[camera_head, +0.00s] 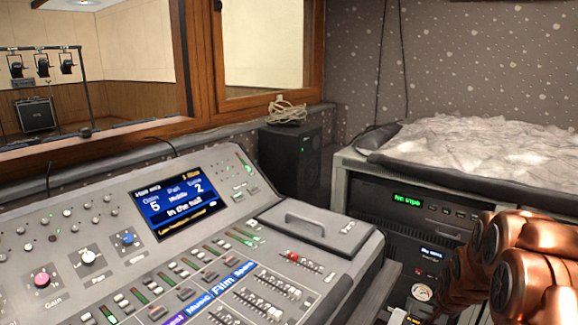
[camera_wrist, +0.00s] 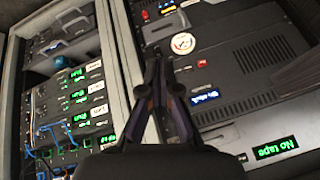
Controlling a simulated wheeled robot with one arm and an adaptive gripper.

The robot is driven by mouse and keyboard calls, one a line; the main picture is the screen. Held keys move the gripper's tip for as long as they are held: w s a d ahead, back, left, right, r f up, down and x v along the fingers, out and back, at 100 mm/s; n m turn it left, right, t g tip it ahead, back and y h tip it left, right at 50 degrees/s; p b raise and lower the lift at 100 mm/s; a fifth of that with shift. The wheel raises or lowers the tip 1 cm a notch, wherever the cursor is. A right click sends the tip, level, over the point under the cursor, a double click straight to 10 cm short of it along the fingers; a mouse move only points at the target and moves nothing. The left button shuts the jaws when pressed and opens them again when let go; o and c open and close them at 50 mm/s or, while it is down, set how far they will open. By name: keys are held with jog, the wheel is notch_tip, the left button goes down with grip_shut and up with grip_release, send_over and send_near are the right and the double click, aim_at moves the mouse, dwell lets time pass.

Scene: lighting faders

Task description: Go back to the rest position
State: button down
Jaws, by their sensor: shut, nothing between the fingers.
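My gripper (camera_wrist: 158,72) shows in the wrist view, its dark fingers closed together with nothing between them. It is in front of the rack equipment; the gap to the panels is hard to judge.
The equipment rack (camera_head: 345,180) stands right of the console, with a green display (camera_head: 407,200) and a gauge (camera_head: 422,292). A black speaker (camera_head: 290,158) stands behind the console. In the wrist view, a unit with cables and green displays (camera_wrist: 75,100) is at left.

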jog(key=s+a+r+n+g+y+p, duration=0.2)
jog(key=s+a+r+n+g+p, duration=0.5)
jog(key=s+a+r, duration=1.1)
jog(key=s+a+r+n+p, duration=0.1)
jog(key=s+a+r+p, duration=0.1)
jog(key=s, duration=0.5)
jog(key=s+a+r+n+p, duration=0.1)
jog(key=s+a+r+p, duration=0.1)
jog(key=s+r, duration=0.3)
jog(key=s+a+r+n+p, duration=0.1)
jog(key=s+r+p, duration=0.3)
jog(key=s, duration=0.6)
jog(key=shift+a+n+g+y, duration=0.3)
jog(key=shift+a, duration=0.45)
